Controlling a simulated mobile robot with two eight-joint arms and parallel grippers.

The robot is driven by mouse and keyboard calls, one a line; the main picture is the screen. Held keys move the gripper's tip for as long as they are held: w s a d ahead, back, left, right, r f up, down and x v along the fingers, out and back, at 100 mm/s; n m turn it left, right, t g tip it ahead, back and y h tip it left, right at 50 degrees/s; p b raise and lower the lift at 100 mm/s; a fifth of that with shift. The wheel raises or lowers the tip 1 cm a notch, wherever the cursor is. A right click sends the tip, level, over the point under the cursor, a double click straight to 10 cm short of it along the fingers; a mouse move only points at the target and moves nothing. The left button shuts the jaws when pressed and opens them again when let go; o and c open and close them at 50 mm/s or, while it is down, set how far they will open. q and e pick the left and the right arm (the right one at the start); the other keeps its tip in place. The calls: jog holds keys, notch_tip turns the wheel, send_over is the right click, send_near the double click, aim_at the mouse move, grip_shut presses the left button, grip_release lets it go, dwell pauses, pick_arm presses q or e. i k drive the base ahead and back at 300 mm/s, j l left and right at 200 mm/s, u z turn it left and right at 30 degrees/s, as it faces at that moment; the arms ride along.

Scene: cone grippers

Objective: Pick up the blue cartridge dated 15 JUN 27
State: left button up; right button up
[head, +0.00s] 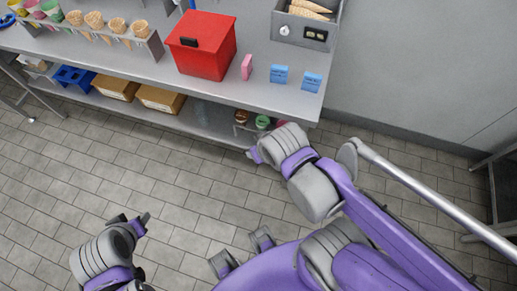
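Two blue cartridges stand on the counter at its right front: one on the left (279,74) and one on the right (312,82). Both carry small print that is too small to read, so I cannot tell which is dated 15 JUN 27. My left gripper (131,219) is over the floor at the lower left, its two tips apart with nothing seen between them. My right gripper (254,155) is in front of the counter's edge, below the cartridges in the picture and apart from them. Its fingers are partly hidden by my wrist.
A pink block (247,67) stands left of the cartridges, beside a red box (202,45). A grey bin with cones (306,22) is behind them. A cone rack (97,33) is at left. The lower shelf (205,117) holds yellow boxes (160,99) and small tubs (262,122).

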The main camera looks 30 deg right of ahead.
aim_at(279, 73)
jog(key=l+z, duration=0.1)
jog(key=z, duration=0.3)
jog(key=k+l+z, duration=0.1)
jog(key=z, duration=0.25)
jog(key=l+z, duration=0.1)
jog(key=z, duration=0.3)
jog(key=i+j, duration=0.1)
jog(key=j, duration=0.45)
jog(key=i+j, duration=0.1)
jog(key=j, duration=0.5)
jog(key=i+j, duration=0.1)
jog(key=j, duration=0.45)
